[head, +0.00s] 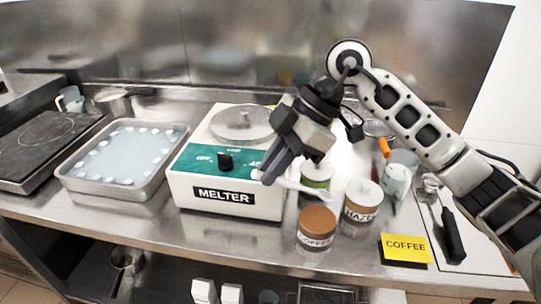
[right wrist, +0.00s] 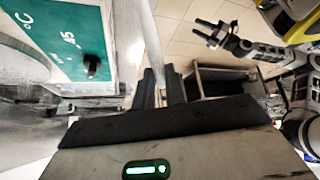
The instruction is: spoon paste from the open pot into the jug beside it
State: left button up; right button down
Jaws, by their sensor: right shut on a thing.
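My right gripper (head: 268,172) is above the front of the melter, pointing down and left. It is shut on a pale, slender spoon-like tool (head: 300,187) that slants right over the pots. The coffee pot (head: 317,241) has a brown top; I cannot tell paste from lid. The hazelnut pot (head: 360,213) has a pale top. A green-labelled pot (head: 316,179) stands behind. A pale jug (head: 396,180) stands right of the pots. My left gripper (right wrist: 214,33) appears open and empty in the right wrist view.
The white and green melter (head: 228,198) stands left of the pots. A metal tray (head: 122,190) is further left. A yellow coffee card (head: 405,249) lies at the front edge. A black-handled tool (head: 453,235) lies on a white board at the right.

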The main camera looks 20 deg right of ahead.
jog(key=shift+f, duration=0.4)
jog(key=shift+f+b, duration=0.75)
jog(key=shift+f, duration=0.05)
jog(key=shift+f+b, duration=0.9)
jog(key=shift+b, duration=0.1)
jog(key=shift+d+f+h, duration=0.3)
jog(key=shift+f+h, duration=0.15)
jog(key=shift+h, duration=0.15)
jog(key=shift+a+r+p, duration=0.15)
jog(key=shift+r+p, duration=0.7)
jog(key=shift+p, duration=0.3)
jog(key=shift+a+r+h+p, duration=0.1)
jog(key=shift+a+h+p, duration=0.3)
jog(key=shift+p, duration=0.25)
jog(key=shift+a+f+h, duration=0.2)
jog(key=shift+a+h, duration=0.05)
jog(key=shift+h, duration=0.15)
pick_arm(q)
jog(key=shift+w, duration=0.15)
pick_arm(e)
jog(key=shift+w+a+f+h, duration=0.1)
jog(key=shift+a+f+h, duration=0.1)
jog(key=shift+a+h, duration=0.35)
jog(key=shift+a+f+h, duration=0.15)
jog(key=shift+a+h, duration=0.15)
jog(key=shift+h, duration=0.35)
